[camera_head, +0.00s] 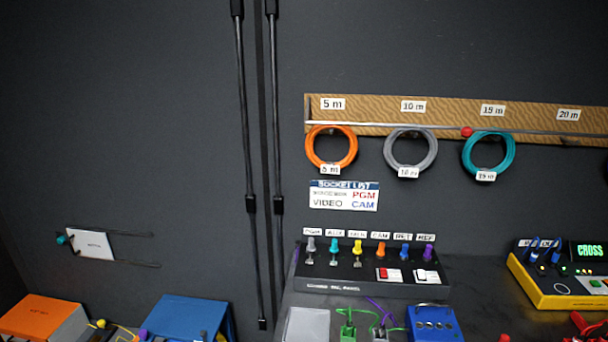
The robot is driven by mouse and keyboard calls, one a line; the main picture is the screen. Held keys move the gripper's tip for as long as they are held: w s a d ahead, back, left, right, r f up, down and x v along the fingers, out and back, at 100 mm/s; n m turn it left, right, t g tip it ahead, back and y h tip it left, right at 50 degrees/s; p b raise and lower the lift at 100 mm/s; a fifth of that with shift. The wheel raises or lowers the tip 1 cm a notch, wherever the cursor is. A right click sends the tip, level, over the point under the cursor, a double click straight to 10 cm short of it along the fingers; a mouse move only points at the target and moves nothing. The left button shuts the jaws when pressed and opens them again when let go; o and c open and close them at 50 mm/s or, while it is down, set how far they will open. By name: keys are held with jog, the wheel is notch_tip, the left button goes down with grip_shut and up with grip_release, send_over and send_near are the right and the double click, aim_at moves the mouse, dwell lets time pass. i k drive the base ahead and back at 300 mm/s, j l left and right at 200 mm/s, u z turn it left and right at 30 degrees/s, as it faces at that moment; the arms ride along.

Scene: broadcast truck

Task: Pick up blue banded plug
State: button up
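My gripper is not in view. A blue plug (404,250) stands upright in the dark socket panel (330,286), under the fifth label from the left. It is between an orange plug (381,249) and a purple plug (428,252). Small blue parts, perhaps plugs (555,257), also show on the yellow and black tester (548,296) at the right. I cannot make out a band on any of them, so I cannot tell which is the blue banded plug.
Orange (312,163), grey (390,163) and teal (467,163) cable coils hang from a wooden board (450,108). A blue box (447,321) and a green connector (347,332) stand before the panel. Orange (45,314) and blue (185,312) boxes are at lower left.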

aim_at(535, 253)
jog(key=i, duration=0.2)
jog(key=l, duration=0.45)
jog(key=i+l, duration=0.15)
jog(key=l, duration=0.35)
jog(key=l+z, duration=0.1)
jog(key=l, duration=0.35)
jog(key=i+l, duration=0.1)
jog(key=l, duration=0.35)
jog(key=i+l+z, duration=0.1)
jog(key=l, duration=0.4)
jog(key=i+l, duration=0.1)
jog(key=l, duration=0.35)
